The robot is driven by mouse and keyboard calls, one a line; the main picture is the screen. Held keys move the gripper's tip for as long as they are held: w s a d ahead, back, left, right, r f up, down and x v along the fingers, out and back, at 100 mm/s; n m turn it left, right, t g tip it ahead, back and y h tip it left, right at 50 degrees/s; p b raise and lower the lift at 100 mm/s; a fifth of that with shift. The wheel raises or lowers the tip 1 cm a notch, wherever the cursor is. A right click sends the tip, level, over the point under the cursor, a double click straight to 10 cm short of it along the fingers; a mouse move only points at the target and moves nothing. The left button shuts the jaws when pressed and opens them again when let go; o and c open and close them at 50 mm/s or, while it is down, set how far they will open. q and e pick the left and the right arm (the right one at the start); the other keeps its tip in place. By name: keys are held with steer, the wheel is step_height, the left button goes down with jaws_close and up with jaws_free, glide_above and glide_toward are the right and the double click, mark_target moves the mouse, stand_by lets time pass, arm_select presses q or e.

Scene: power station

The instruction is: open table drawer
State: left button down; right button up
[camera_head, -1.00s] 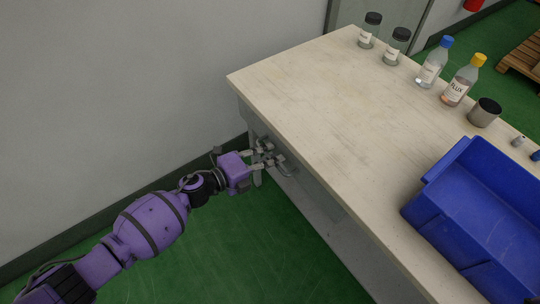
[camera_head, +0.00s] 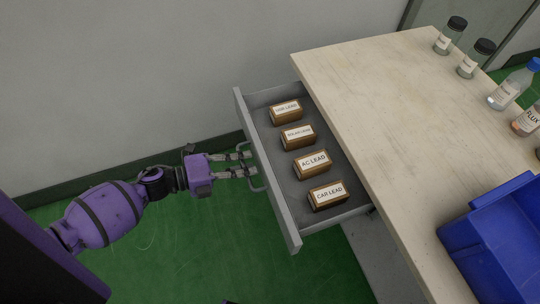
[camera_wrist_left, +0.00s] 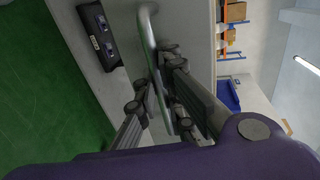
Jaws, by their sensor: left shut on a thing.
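The grey table drawer (camera_head: 268,173) stands pulled out from the left end of the wooden-topped table (camera_head: 385,120). Four-sided labelled boxes lie in a row inside it, among them AC LEAD (camera_head: 312,163) and CAR LEAD (camera_head: 327,195). My left gripper (camera_head: 246,164) reaches in from the left and is shut on the drawer's bar handle (camera_head: 259,181). In the left wrist view the handle (camera_wrist_left: 150,35) runs between the fingers (camera_wrist_left: 160,97). My right gripper is not in view.
A blue bin (camera_head: 490,235) sits on the table's near right. Jars (camera_head: 450,36) and bottles (camera_head: 514,86) stand along the far edge. A grey wall rises behind the drawer. Green floor (camera_head: 190,260) is clear below.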

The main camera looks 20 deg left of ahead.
arm_select(q)
steer(key=f+v, duration=0.1)
steer(key=v, duration=0.6)
steer(key=shift+s+a+f, duration=0.2)
steer(key=shift+a+f, duration=0.05)
steer(key=shift+a, duration=0.05)
steer(key=c, duration=1.8)
jaws_free()
steer(key=shift+c, duration=0.2)
steer(key=v, duration=1.2)
steer(key=shift+w, duration=0.1)
